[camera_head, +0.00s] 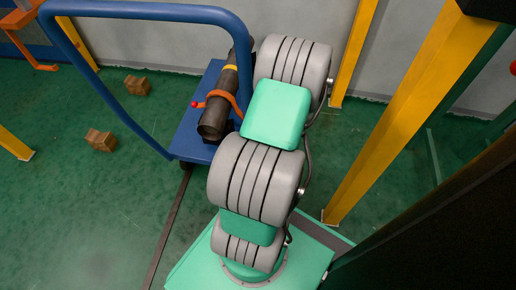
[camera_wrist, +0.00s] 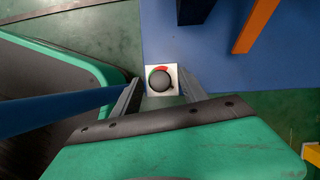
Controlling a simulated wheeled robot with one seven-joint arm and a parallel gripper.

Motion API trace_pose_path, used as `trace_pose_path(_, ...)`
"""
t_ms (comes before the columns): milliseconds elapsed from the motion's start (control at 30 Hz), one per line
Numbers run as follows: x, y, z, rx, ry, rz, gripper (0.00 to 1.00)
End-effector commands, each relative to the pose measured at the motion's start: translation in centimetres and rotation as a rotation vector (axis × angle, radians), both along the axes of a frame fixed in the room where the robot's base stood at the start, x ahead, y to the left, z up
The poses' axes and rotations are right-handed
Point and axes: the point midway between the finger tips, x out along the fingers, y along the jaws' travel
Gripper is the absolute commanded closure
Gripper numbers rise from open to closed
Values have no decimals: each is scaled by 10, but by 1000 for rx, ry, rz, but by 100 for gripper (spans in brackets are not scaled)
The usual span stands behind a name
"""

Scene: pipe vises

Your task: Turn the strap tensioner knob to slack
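In the wrist view a round dark knob (camera_wrist: 162,79) sits on a small white plate (camera_wrist: 150,102) with a red and green arc around the knob's upper side. The plate is on the blue cart deck (camera_wrist: 225,70). My gripper (camera_wrist: 160,77) is open, with one finger on each side of the knob in the picture. I cannot tell whether the fingers touch it. In the head view a dark pipe (camera_head: 216,117) lies on the blue cart (camera_head: 187,136), with an orange strap (camera_head: 224,96) over it. My arm hides the knob and gripper there.
The cart's blue handle (camera_head: 128,108) rises at the left; a blue tube (camera_wrist: 45,112) also crosses the wrist view's left side. An orange bar (camera_wrist: 257,25) stands at upper right. Yellow posts (camera_head: 385,115) flank the right. Wooden blocks (camera_head: 101,139) lie on the open green floor.

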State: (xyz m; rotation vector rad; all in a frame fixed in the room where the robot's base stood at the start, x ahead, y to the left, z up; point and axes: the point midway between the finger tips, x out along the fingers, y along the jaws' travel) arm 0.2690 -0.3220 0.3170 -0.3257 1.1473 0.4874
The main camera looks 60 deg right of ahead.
Motion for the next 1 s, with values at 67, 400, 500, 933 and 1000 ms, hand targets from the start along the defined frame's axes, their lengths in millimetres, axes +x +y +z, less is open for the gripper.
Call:
trace_pose_path(67, 0, 0, 0, 0, 0, 0, 57)
trace_pose_path(400, 0, 0, 0, 0, 0, 1, 84)
trace_pose_path(500, 0, 0, 0, 0, 0, 1, 93)
trace_pose_path(933, 0, 0, 1, 0, 0, 16, 100)
trace_pose_path(1000, 0, 0, 2, 1, -1, 33, 100)
